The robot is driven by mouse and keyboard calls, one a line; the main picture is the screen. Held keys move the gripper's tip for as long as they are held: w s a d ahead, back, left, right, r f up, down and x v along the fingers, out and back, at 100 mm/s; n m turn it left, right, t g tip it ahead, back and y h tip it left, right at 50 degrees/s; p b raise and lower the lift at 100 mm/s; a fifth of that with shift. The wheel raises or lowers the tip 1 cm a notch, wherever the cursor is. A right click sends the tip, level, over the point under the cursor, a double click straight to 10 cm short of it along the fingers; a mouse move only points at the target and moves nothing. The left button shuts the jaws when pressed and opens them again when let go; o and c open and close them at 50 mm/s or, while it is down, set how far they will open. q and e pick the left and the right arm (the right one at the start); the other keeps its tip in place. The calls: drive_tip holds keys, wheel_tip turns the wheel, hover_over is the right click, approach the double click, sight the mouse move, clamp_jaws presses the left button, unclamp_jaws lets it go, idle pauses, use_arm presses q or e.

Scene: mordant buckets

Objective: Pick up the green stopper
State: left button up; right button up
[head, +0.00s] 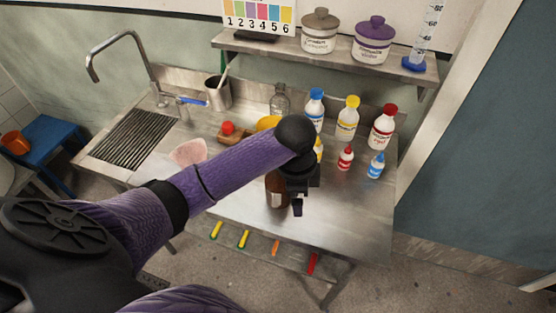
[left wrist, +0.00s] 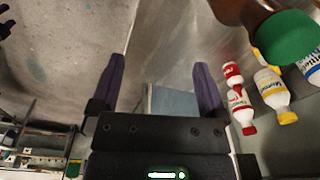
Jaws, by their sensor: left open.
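The green stopper (left wrist: 284,38) shows at the upper right of the left wrist view, on a brown bottle (left wrist: 238,12). In the head view the brown bottle (head: 277,192) stands on the metal table, partly behind my left gripper (head: 297,207); the stopper is hidden there by my arm. In the left wrist view my left gripper (left wrist: 159,85) is open, with nothing between its two purple fingers. The stopper is to the right of the fingers and apart from them. My right gripper is in neither view.
A red-capped bottle (head: 383,127), a yellow-capped bottle (head: 347,119) and small dropper bottles (head: 376,166) stand right of the gripper. A shelf (head: 290,48) with jars hangs behind. The table's front right (head: 350,220) is clear.

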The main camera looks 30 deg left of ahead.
use_arm(q)
drive_tip(key=shift+g+y, duration=0.3)
drive_tip(key=shift+g, duration=0.1)
drive_tip(key=w+a+r, duration=0.1)
drive_tip(key=a+r, duration=0.1)
drive_tip(key=w+a+r, duration=0.2)
drive_tip(key=a+r, duration=0.1)
drive_tip(key=w+a+r, duration=0.2)
drive_tip(key=a+r, duration=0.1)
drive_tip(key=shift+w+a, duration=0.1)
drive_tip(key=shift+w, duration=0.15)
drive_tip(key=shift+a+f, duration=0.2)
drive_tip(key=shift+f, duration=0.1)
wheel_tip(320, 180, down, 9)
drive_tip(key=shift+w+r+b, duration=0.1)
drive_tip(key=shift+b, duration=0.65)
drive_tip(key=c, duration=0.8)
drive_tip(key=shift+d, duration=0.1)
drive_tip(key=c, duration=0.5)
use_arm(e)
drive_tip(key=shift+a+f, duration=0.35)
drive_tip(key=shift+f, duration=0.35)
use_arm(q)
wheel_tip(320, 180, up, 9)
drive_tip(key=shift+r+p, duration=0.2)
drive_tip(key=shift+p, duration=0.6)
drive_tip(key=shift+r, duration=0.3)
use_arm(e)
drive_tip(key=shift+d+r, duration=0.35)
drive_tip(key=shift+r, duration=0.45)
